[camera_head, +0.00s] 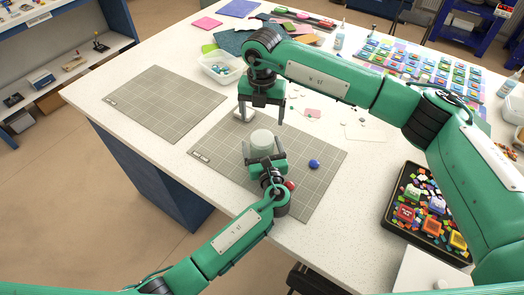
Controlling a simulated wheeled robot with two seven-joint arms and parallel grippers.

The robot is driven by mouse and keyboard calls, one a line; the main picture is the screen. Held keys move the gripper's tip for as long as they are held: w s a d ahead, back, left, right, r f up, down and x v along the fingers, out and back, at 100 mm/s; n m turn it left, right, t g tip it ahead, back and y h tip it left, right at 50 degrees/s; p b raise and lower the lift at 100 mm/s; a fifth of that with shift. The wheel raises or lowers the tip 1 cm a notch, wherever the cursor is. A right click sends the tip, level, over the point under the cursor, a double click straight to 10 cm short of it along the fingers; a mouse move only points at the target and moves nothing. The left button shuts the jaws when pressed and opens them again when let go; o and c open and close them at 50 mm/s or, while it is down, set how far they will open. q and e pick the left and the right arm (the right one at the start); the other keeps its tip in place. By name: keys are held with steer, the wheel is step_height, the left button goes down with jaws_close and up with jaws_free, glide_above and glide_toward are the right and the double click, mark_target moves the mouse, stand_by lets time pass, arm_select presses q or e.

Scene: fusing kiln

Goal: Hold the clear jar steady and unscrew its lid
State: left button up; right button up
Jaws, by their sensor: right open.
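A pale, cloudy jar (262,141) stands upright on the right-hand grid mat (318,180). Its rounded top is pale; I cannot make out where the lid meets the jar. My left gripper (266,159) is low at the jar's near side, its fingers closed around the lower part, which they hide. My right gripper (261,117) points down, open and empty, just beyond the jar and above it. A small whitish object (243,116) lies under its left finger, too small to identify.
A blue ball (314,164) lies right of the jar, and a red one (290,186) lies beside my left wrist. A clear tub (221,68) stands behind. A black tray of colourful pieces (398,228) sits at right. The left grid mat (150,102) is bare.

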mark_target(262, 137)
arm_select(q)
jaws_close()
arm_select(e)
steer(key=n, duration=0.4)
steer(key=shift+f, duration=4)
steer(key=c, duration=1)
arm_select(q)
steer(key=shift+f, duration=0.1)
arm_select(e)
steer(key=n, duration=0.6)
steer(key=shift+n, duration=0.4)
steer(key=shift+c, duration=0.2)
steer(key=shift+o, duration=0.2)
steer(key=n, duration=0.5)
